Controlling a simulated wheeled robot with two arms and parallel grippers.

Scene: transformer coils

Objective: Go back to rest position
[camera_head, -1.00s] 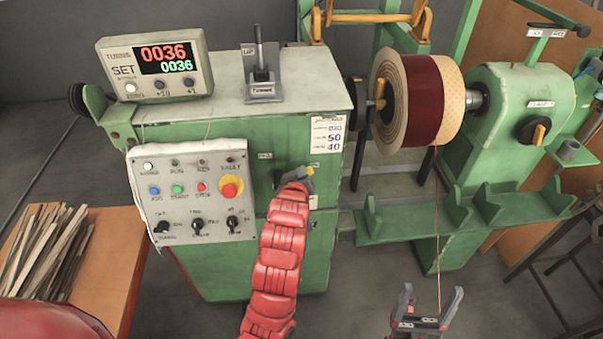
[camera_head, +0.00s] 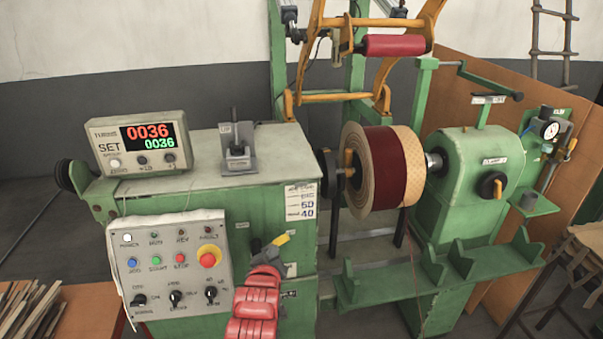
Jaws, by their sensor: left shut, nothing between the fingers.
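My left gripper (camera_head: 264,249) is at the front of the green winding machine (camera_head: 260,170), just right of the control panel. The gripper is shut with nothing held. A small yellow part (camera_head: 281,239) shows at its fingertips; I cannot tell whether they touch it. The coil (camera_head: 384,170), cream with a dark red band, sits on the machine's shaft, and a thin wire hangs below it. My right gripper is out of view.
The grey control panel (camera_head: 170,262) and the counter (camera_head: 143,143) reading 0036 are on the left. A table with wooden strips (camera_head: 28,308) is at lower left. A green notched rail (camera_head: 450,272) runs below the coil. A stool (camera_head: 585,250) stands at right.

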